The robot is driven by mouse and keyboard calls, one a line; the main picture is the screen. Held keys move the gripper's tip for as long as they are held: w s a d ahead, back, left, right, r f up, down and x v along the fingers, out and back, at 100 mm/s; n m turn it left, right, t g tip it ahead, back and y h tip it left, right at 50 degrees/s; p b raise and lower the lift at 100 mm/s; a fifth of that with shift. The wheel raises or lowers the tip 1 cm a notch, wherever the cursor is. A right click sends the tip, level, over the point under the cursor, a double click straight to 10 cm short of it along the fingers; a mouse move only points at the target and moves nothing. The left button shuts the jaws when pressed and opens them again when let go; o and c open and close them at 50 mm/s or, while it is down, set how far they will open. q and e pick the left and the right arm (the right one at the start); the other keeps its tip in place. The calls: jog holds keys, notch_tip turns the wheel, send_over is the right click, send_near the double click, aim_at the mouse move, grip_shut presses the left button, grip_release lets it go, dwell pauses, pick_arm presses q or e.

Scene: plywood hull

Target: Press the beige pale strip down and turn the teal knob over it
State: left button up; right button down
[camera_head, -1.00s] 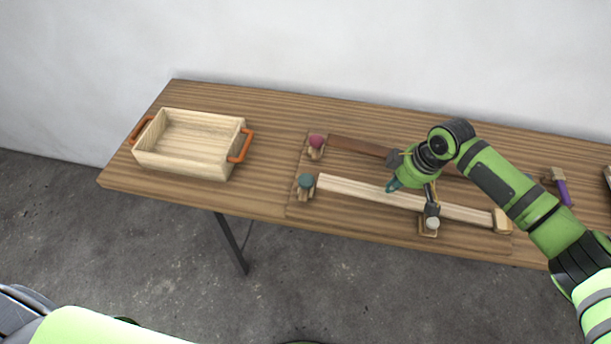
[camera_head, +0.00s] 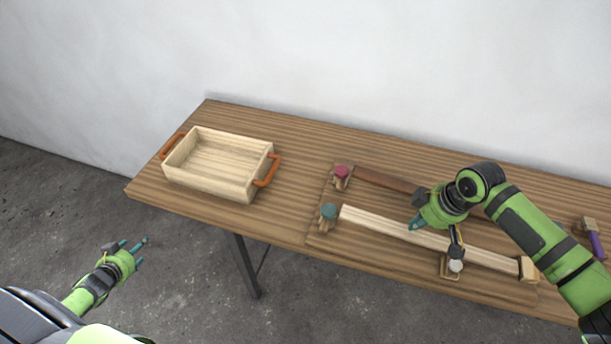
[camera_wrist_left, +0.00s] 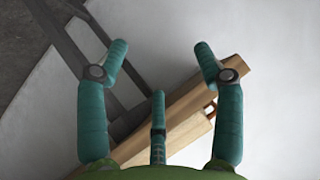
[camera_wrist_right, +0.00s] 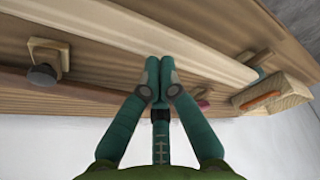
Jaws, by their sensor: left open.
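The beige pale strip (camera_head: 385,225) lies along the plywood board. The teal knob (camera_head: 329,212) sits on a small wooden block at the strip's left end, beside the strip rather than over it as far as I can see. My right gripper (camera_head: 415,223) is at the strip's left half, fingertips down. In the right wrist view its fingertips (camera_wrist_right: 160,65) are together and empty, against or just above the pale strip (camera_wrist_right: 165,35); I cannot tell whether they touch. My left gripper (camera_head: 139,252) is open and empty, low in front of the table; its spread fingers show in the left wrist view (camera_wrist_left: 160,65).
A dark brown strip (camera_head: 385,181) with a red knob (camera_head: 342,172) lies behind. A pale grey knob (camera_head: 456,266) stands at the strip's front side, a wooden block (camera_head: 528,269) at its right end. A wooden tray (camera_head: 210,190) with orange handles stands left. A purple-handled thing (camera_head: 597,245) lies right.

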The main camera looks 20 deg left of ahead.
pick_arm(q)
jog(key=w+a+r+n+t+y, duration=0.1)
jog(key=w+a+r+n+t, duration=0.1)
jog(key=w+r, duration=0.85)
jog(key=w+a+r+n+t, duration=0.1)
jog(key=w+a+r+t, duration=0.15)
jog(key=w+r, duration=0.8)
jog(key=w+d+n+g+h, duration=0.1)
jog(key=w+d+g+h, duration=0.3)
jog(key=d, duration=0.9)
jog(key=w+d+g, duration=0.2)
jog(key=w+d, duration=0.4)
jog(key=d, duration=0.6)
jog(key=s+d+r+m+g+h, duration=0.2)
jog(key=d+r, duration=0.3)
jog(key=d, duration=0.6)
jog(key=s+d+r+m+g+h, duration=0.1)
jog(key=d+r+m+g, duration=0.3)
jog(key=d, duration=0.7)
pick_arm(e)
jog(key=shift+d, duration=0.1)
pick_arm(q)
jog(key=n+g+y, duration=0.2)
jog(key=g, duration=0.1)
send_over(329, 209)
notch_tip(329, 209, down, 4)
jog(key=shift+t, duration=0.25)
notch_tip(329, 209, down, 12)
jog(key=shift+r, duration=0.25)
